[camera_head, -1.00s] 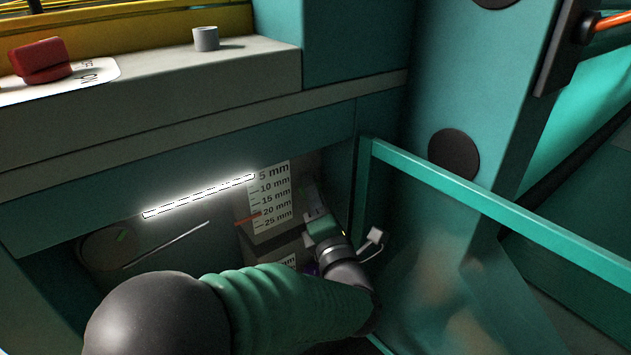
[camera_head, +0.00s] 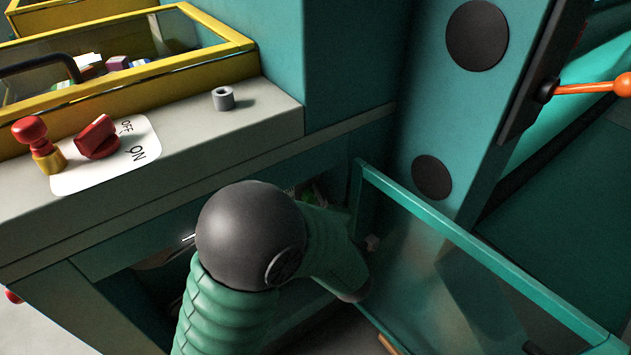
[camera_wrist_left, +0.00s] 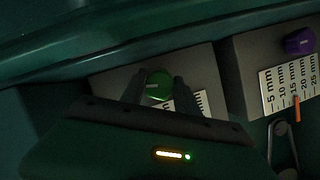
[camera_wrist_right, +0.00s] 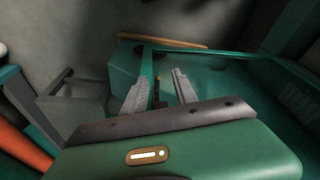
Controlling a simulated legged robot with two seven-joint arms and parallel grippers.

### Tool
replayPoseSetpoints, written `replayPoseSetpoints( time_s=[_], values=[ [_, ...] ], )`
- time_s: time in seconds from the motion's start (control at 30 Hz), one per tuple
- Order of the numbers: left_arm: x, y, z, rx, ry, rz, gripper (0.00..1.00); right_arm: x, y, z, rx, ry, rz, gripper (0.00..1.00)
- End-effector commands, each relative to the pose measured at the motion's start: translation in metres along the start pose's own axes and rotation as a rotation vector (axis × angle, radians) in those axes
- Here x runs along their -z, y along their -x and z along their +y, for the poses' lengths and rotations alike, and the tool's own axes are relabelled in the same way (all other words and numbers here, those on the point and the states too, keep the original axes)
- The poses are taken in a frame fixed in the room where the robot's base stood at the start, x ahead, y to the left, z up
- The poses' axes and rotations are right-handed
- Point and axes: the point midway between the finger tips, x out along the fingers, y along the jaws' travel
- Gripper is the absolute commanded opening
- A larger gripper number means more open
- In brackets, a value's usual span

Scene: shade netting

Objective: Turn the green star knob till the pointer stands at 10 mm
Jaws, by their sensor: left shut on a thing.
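The green knob (camera_wrist_left: 158,86) shows in the left wrist view, between the two fingers of my left gripper (camera_wrist_left: 160,90), which is shut on it. A white scale plate (camera_wrist_left: 190,102) lies just below the green knob; my gripper covers most of it, and its pointer is hidden. In the head view my left arm (camera_head: 250,240) reaches into the recess and hides the knob and scales. My right gripper (camera_wrist_right: 160,78) is open and looks empty in the right wrist view.
A purple knob (camera_wrist_left: 299,41) with its own scale and an orange-red pointer (camera_wrist_left: 296,109), near 15 mm, stands right of the green one. A teal-framed clear door (camera_head: 455,235) stands open beside my arm. A red switch (camera_head: 97,138) and grey ring (camera_head: 222,98) sit on the ledge.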

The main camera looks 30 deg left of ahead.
Motion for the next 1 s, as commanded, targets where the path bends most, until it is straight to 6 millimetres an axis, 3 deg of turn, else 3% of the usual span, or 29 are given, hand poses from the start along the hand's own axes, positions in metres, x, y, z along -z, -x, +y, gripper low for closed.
replayPoseSetpoints(
  time_s=[0.03, 0.1, 0.4, 0.7, 1.0],
  values=[
    [0.005, 0.002, 0.005, 0.027, -0.044, 0.000, 0.00, 0.005, 0.021, 0.000, 0.000, 0.000, 0.000, 0.34],
    [0.005, 0.002, 0.005, 0.050, -0.103, -0.001, 0.00, 0.008, 0.034, 0.000, 0.000, 0.000, 0.000, 0.34],
    [0.003, 0.002, 0.003, 0.133, -0.305, -0.002, 0.00, 0.019, 0.079, 0.000, 0.000, 0.000, 0.000, 0.34],
    [0.001, 0.001, 0.000, 0.174, -0.406, -0.001, 0.00, 0.023, 0.099, 0.000, 0.000, 0.000, 0.000, 0.34],
    [0.000, 0.000, -0.002, 0.182, -0.427, -0.001, 0.00, 0.024, 0.102, 0.000, 0.000, 0.000, 0.000, 0.34]
  ],
)
